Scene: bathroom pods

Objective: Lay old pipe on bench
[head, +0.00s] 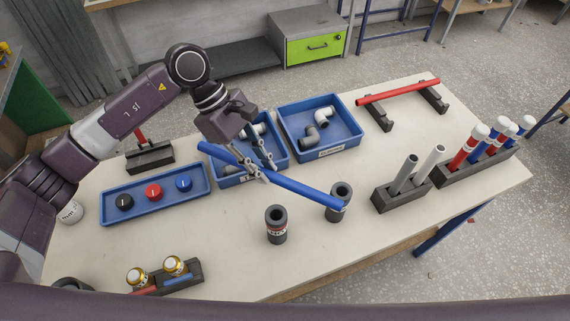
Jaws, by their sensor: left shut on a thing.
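A long blue pipe (305,190) is held in my left gripper (262,172), whose fingers are shut around it near its middle. The pipe slants from upper left to lower right over the bench (240,275). Its left part passes over a blue tray (228,182). Its right end overlaps a dark grey upright cylinder (336,212); I cannot tell whether they touch. A red pipe (400,92) lies across two dark supports at the bench's far right. My right gripper is not in view.
A second dark cylinder (276,236) stands in front of the pipe. Blue trays hold grey elbows (312,135) and coloured round pieces (153,190). Racks with grey tubes (402,174) and red and blue tubes (470,150) stand at right. Bare bench lies around (240,240).

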